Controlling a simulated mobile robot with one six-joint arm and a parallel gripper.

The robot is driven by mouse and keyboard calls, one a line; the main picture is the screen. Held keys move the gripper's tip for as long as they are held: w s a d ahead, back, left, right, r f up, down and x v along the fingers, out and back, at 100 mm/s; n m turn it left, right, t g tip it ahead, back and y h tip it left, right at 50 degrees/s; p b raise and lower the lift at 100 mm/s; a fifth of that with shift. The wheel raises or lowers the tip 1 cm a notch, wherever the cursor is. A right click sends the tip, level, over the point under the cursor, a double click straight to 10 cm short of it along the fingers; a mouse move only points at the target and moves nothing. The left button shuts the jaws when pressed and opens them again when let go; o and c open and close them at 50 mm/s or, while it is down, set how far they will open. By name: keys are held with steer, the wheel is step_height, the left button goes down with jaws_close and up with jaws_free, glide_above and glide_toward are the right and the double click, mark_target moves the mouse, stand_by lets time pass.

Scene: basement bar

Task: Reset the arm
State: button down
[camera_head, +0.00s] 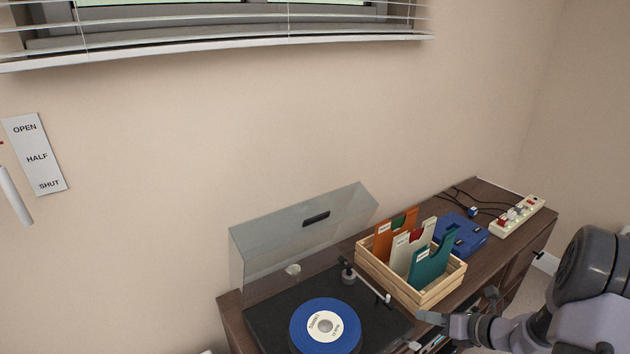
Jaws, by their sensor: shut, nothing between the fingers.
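My gripper (432,318) is at the lower right, reaching in from the right edge of the view. It is shut and empty, in front of the near side of the wooden crate and right of the turntable. Whether it touches anything is hard to tell. The turntable (270,325) stands on the dark cabinet with a blue record (327,328) on it. Its clear lid (300,235) is raised. Its tonearm (368,283) runs along the back right of the deck, its near end right of the record. The near edge of the turntable is out of frame.
A wooden crate (400,290) holds several record sleeves. Behind it lie a blue case (462,236) and a white power strip (518,216) with black cables. The dark cabinet (500,255) has some bare top. Window blinds (220,45) and an OPEN/HALF/SHUT sign (36,155) are on the wall.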

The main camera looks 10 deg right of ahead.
steer(key=s+a+r+n+g+y, duration=0.1)
steer(key=s+a+r+n+g, duration=0.2)
steer(key=a+r+n, duration=0.95)
steer(key=s+a+r+n+h, duration=0.2)
steer(key=s+a+r+n, duration=0.45)
steer(key=s+n, duration=0.3)
steer(key=s+a+r+n+h, duration=0.3)
steer(key=s+a+r+n, duration=0.2)
steer(key=s+r+n, duration=0.4)
steer(key=s+f+b, duration=0.3)
steer(key=f+b, duration=0.7)
steer(key=f, duration=0.4)
steer(key=shift+d+n+g, duration=0.15)
steer(key=shift+n+g, duration=0.15)
steer(key=shift+g, duration=0.1)
steer(key=shift+d, duration=0.1)
